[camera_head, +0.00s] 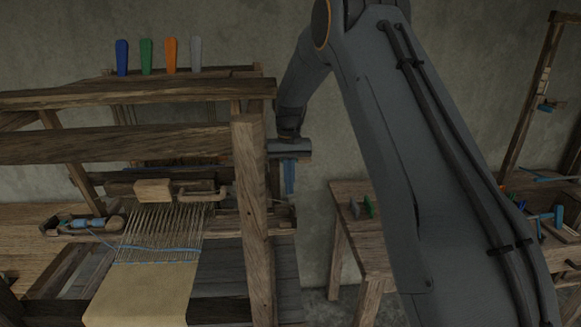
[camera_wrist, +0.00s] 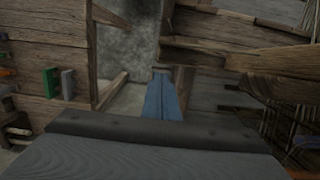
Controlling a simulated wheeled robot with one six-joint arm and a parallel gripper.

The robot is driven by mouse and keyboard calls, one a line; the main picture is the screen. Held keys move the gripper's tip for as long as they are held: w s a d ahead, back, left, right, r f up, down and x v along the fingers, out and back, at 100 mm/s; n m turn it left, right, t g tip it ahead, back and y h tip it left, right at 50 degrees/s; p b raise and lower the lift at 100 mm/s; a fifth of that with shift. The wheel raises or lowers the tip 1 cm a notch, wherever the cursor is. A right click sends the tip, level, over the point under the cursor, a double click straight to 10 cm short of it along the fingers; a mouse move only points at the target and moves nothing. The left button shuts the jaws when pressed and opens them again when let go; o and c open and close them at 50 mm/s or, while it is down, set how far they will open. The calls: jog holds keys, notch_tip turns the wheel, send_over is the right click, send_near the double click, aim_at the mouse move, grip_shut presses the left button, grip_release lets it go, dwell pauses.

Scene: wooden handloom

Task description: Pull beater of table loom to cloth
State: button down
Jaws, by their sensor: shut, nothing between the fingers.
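The table loom (camera_head: 250,220) stands at the left in the head view. Its beater (camera_head: 153,190) appears to be the bar with a pale wooden block behind the open warp threads (camera_head: 160,228). The woven tan cloth (camera_head: 140,295) lies in front, with a gap of bare warp between it and the beater. My gripper (camera_head: 289,192) hangs pointing down just right of the loom's front post, apart from the beater block. In the wrist view its blue fingers (camera_wrist: 162,78) are together and empty, with loom timbers (camera_wrist: 240,60) on the right.
A shuttle (camera_head: 88,224) with blue yarn lies at the loom's left. Coloured levers (camera_head: 146,57) stand on the loom's top. A wooden side table (camera_head: 350,215) with small coloured pieces stands to the right, partly hidden by my arm. A narrow gap separates it from the loom.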

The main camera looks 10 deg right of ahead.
jog(key=s, duration=0.1)
jog(key=s+f+p, duration=0.1)
jog(key=s+p, duration=0.1)
jog(key=shift+a+f, duration=0.15)
jog(key=shift+f, duration=0.1)
jog(key=shift+s+f, duration=0.25)
jog(key=shift+s, duration=0.25)
